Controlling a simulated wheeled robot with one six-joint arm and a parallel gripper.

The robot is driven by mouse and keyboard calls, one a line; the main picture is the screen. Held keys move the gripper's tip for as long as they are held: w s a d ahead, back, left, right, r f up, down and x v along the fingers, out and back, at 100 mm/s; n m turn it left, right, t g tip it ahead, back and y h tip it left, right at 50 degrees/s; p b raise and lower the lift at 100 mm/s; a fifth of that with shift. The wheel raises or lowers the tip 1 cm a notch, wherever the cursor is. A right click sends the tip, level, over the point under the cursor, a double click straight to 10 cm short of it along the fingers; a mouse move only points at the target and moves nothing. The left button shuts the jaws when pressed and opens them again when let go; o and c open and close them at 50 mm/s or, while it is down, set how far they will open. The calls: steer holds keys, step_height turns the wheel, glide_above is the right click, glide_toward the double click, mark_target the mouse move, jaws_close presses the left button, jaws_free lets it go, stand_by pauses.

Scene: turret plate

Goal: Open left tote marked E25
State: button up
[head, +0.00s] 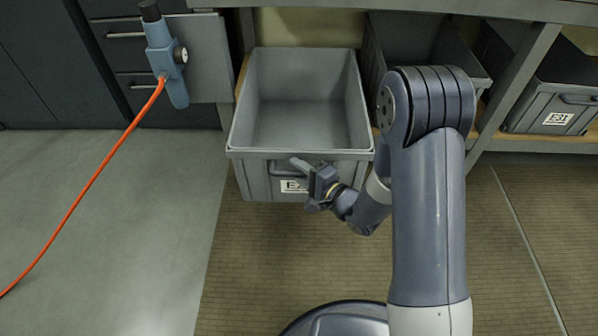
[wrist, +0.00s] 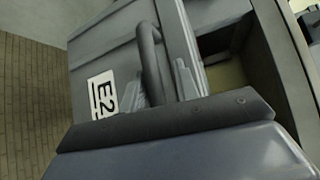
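The grey left tote (head: 239,120) is pulled out from under the counter, and its empty inside shows from above. Its front carries a white label (head: 292,186), partly hidden by my gripper in the head view. In the wrist view the label (wrist: 102,95) reads "E2", with the rest cut off or hidden. The tote's dark handle (wrist: 150,58) shows in the wrist view. My gripper (head: 308,186) is at the tote's front by the handle. Its two fingers (wrist: 158,88) stand apart on either side of the handle bar, looking open.
A second grey tote (head: 395,40) sits under the counter to the right, partly behind my arm. A further labelled tote (head: 560,100) is at the far right. A blue tool (head: 160,55) with an orange hose (head: 95,180) hangs at the left. The floor in front is clear.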

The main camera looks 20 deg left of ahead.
steer(key=shift+o, duration=0.7)
steer(key=shift+f, duration=0.1)
steer(key=p+v, duration=0.2)
steer(key=v, duration=0.9)
steer(key=shift+a, duration=0.1)
steer(key=b+x, duration=0.2)
steer(key=x, duration=0.9)
steer(key=shift+f, duration=0.15)
steer(key=shift+w, duration=0.35)
